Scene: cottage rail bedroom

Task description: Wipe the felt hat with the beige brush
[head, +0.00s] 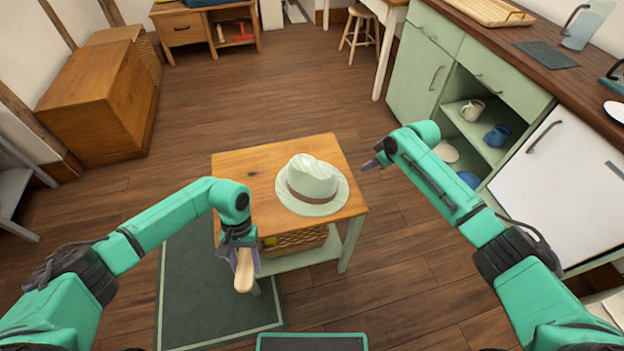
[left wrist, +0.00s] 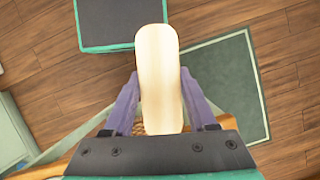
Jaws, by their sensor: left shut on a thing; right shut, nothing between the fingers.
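The felt hat (head: 313,184) is pale green with a brown band and sits brim down on the small wooden table (head: 245,163). My left gripper (head: 243,258) is shut on the beige brush (head: 245,272), in front of the table's near left edge and apart from the hat. The brush (left wrist: 160,80) also shows in the left wrist view, upright between the purple fingers; its bristles cannot be made out. My right gripper (head: 372,164) is shut and empty, to the right of the hat and just off the table's right edge.
A basket (head: 295,240) stands on the table's lower shelf. A dark green mat (head: 200,290) lies on the floor at the left. Green cabinets (head: 425,75) with an open shelf of crockery line the right. A wooden chest (head: 98,105) stands at far left. Floor behind the table is clear.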

